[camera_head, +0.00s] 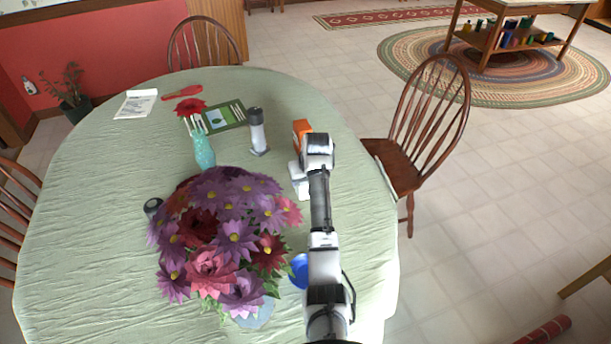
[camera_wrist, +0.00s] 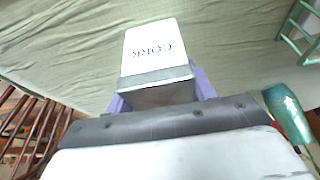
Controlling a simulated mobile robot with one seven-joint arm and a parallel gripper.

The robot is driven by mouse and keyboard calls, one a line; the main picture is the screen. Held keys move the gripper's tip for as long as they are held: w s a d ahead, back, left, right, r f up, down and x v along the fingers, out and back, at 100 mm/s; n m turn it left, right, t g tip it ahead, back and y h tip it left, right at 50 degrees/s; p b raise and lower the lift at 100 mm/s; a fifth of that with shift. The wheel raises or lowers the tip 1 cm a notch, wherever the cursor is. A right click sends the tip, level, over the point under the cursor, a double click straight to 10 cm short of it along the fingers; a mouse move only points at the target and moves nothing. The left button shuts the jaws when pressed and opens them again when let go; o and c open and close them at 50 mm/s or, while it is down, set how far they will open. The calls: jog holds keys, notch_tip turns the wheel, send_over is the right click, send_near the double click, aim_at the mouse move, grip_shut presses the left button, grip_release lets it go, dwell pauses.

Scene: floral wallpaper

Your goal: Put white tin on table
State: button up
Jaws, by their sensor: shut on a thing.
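My gripper (camera_wrist: 158,88) is shut on a white tin (camera_wrist: 155,42) with dark upside-down lettering and a grey band near the gripper. In the wrist view the tin sits between the purple finger pads, with the green cloth of the table (camera_wrist: 60,50) behind it. In the head view my arm reaches over the right part of the table (camera_head: 90,240), and my gripper's fingertips are hidden. A white piece below my wrist is too unclear there to tell as tin or gripper. I cannot tell whether the tin touches the cloth.
A large flower bouquet (camera_head: 225,235) stands left of my arm. A teal vase (camera_head: 203,150), a dark-topped white grinder (camera_head: 257,132) and an orange item (camera_head: 302,127) stand farther back. A blue round thing (camera_head: 299,270) lies beside my arm. A wooden chair (camera_head: 425,120) is at right. The table's left side is clear.

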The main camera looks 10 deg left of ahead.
jog(key=shift+f, duration=0.1)
jog(key=o, duration=1.1)
jog(key=b+v, duration=0.3)
jog(key=v, duration=0.9)
